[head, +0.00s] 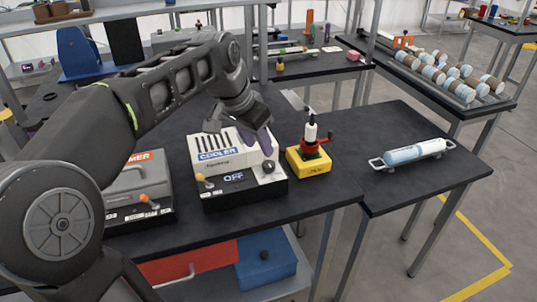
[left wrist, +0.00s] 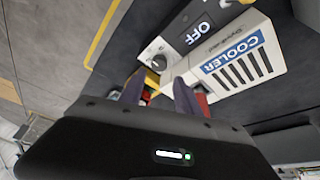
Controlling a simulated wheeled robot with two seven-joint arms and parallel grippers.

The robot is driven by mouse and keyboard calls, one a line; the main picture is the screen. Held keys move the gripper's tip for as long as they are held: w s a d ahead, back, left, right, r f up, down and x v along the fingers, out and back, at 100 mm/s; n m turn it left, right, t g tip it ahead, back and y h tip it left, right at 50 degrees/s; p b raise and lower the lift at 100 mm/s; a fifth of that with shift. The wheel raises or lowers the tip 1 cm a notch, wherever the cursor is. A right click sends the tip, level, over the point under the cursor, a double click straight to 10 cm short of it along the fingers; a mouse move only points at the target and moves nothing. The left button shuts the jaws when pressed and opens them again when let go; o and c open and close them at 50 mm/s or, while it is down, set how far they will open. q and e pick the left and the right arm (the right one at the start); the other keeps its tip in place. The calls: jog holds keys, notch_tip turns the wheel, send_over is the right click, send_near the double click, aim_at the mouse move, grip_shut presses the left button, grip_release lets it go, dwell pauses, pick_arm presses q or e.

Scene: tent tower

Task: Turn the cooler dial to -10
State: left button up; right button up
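The cooler (head: 215,155) is a white and black box on the dark table, with a blue COOLER label and a display (head: 235,177) reading OFF. Its dial (head: 268,167) is a dark round knob at the front right. In the left wrist view, the dial (left wrist: 155,50) shows beyond the fingertips, beside the OFF display (left wrist: 198,33). My left gripper (head: 262,143) is above the cooler's right side, close to the dial but seemingly apart from it. In the left wrist view, its two purple fingers (left wrist: 160,88) are spread with nothing held. My right gripper is not in view.
A yellow-based device with a red clamp (head: 308,160) stands just right of the cooler. A grey box with an orange-knobbed lever (head: 140,190) stands left. A blue-white cylinder (head: 414,152) lies on the right table. Red and blue boxes (head: 265,262) sit below.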

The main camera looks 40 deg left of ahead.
aim_at(268, 164)
pick_arm(q)
jog(key=shift+x, duration=3.9)
jog(key=shift+s+d, duration=0.1)
jog(key=shift+c, duration=0.3)
grip_shut()
